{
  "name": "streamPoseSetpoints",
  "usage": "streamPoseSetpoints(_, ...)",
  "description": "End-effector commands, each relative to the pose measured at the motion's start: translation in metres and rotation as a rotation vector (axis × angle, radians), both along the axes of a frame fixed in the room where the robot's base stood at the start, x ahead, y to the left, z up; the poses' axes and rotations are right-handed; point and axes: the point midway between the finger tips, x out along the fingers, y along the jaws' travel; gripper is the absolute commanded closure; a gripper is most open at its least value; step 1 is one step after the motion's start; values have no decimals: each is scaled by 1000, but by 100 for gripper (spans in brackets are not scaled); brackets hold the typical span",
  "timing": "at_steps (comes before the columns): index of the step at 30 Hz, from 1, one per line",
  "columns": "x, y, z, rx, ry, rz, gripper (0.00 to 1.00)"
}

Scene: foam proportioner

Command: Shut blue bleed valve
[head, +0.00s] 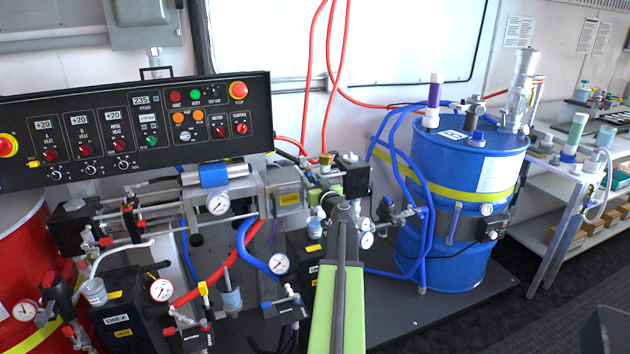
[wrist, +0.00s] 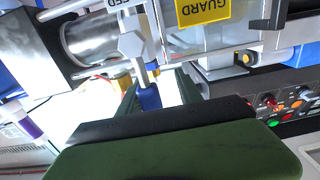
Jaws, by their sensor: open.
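In the wrist view, a small blue handle (wrist: 149,98), which looks like the bleed valve's, stands out from a white metal fitting (wrist: 133,44). My gripper (wrist: 157,84) is open, with one thin finger on each side of the blue handle. Whether either finger touches it I cannot tell. The gripper's dark green body covers the lower part of this view and hides what is below. In the head view, my green and black arm (head: 335,310) reaches toward the pump assembly in the middle. It hides the handle, and my fingers cannot be made out clearly there.
A yellow-labelled guard (wrist: 204,10) and a steel cylinder (wrist: 90,38) are close by in the wrist view. In the head view, a control panel (head: 80,110) stands at left and a blue drum (head: 465,190) at right. Gauges and hoses crowd the area between.

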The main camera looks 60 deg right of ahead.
Motion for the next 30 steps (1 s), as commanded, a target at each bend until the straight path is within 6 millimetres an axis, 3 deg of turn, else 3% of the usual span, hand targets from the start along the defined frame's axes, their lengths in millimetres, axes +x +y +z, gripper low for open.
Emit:
streamPoseSetpoints(5, -11, -8, 0, 0, 0, -15, 58)
streamPoseSetpoints(15, -18, -15, 0, 0, 0, -25, 100)
streamPoseSetpoints(30, -19, -15, 0, 0, 0, -26, 100)
